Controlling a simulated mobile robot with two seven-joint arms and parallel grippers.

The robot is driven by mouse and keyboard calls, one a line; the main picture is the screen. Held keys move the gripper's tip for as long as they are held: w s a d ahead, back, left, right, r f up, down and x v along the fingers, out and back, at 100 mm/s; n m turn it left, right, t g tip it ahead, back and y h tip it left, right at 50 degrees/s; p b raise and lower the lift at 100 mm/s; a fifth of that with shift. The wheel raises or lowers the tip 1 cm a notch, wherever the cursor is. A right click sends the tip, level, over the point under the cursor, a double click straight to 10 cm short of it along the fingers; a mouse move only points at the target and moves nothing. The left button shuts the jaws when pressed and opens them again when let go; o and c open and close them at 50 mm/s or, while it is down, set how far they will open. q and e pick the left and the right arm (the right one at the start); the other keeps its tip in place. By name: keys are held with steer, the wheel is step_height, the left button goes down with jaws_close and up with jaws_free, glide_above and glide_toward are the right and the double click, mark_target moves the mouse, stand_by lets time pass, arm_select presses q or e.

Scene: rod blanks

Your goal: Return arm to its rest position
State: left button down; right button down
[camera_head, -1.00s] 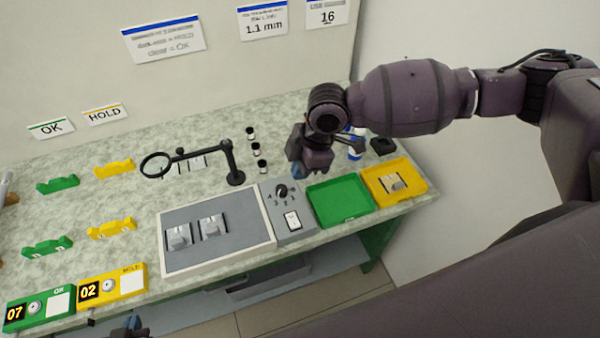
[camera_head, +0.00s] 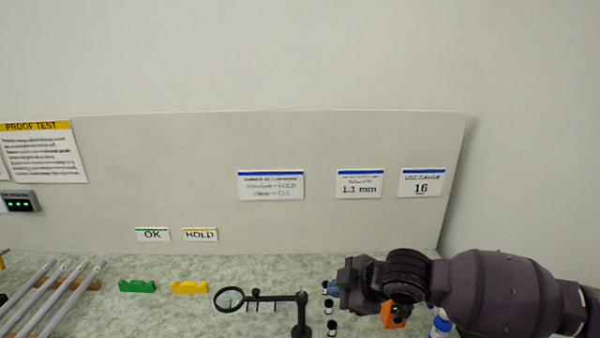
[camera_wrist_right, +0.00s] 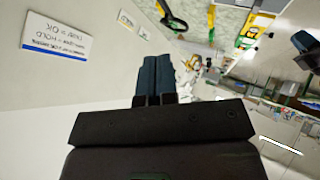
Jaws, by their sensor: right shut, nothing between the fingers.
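My right arm comes in from the lower right in the head view. Its gripper (camera_head: 334,287) is over the back of the bench and points left. In the right wrist view its two dark blue fingers (camera_wrist_right: 154,77) lie together, with nothing between them. A dark, blue-tipped part at the right edge of the wrist view looks like my left gripper (camera_wrist_right: 303,42); its jaws cannot be made out. The left arm does not show in the head view.
The speckled bench (camera_head: 200,320) carries a ring magnifier on a stand (camera_head: 300,315), small black-capped vials (camera_head: 329,305), an orange block (camera_head: 394,315), a green holder (camera_head: 137,286), a yellow holder (camera_head: 189,287) and grey rods (camera_head: 45,300). The back panel (camera_head: 300,230) stands behind; above it is clear.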

steer(key=s+d+f+m+t+h+b, duration=0.1)
steer(key=s+d+f+m+t+h, duration=0.15)
steer(key=d+f+m+t, duration=0.3)
steer(key=s+d+f+m+t+h, duration=0.1)
steer(key=s+d+f+m+t, duration=0.3)
steer(key=d+f+m, duration=0.25)
steer(key=s+d+f+m+g+h, duration=0.2)
steer(key=s+d+f, duration=0.2)
steer(key=s+f, duration=0.2)
steer(key=s+d+f+m+g+h+b, duration=0.1)
steer(key=s+d+f+m+g+h, duration=0.1)
steer(key=s+d+f, duration=0.2)
steer(key=s+f, duration=0.3)
steer(key=s, duration=0.3)
steer(key=shift+s, duration=0.4)
